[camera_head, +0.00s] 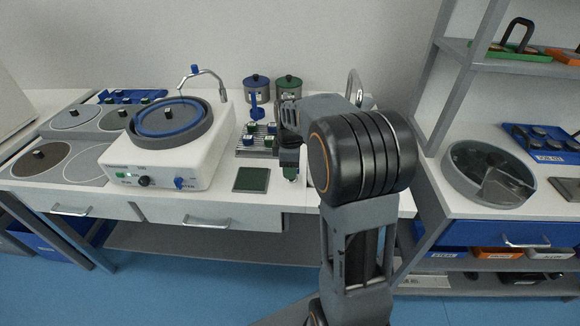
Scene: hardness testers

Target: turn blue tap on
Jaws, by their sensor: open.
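A curved metal spout (207,75) with a blue cap (195,69) rises at the back of the machine. My gripper (290,168) points down over the bench, well to the right of the machine and apart from the knob. It is open, and its fingers are small and partly hard to make out. Something green shows at the fingertips; I cannot tell whether it is between or behind them.
A rack (243,151) of blue- and green-topped pieces and a dark green pad (252,180) lie between the machine and my gripper. Two lidded pots (257,88) stand behind. Grey discs (76,117) lie left. A round grey basin (488,172) is on the right bench.

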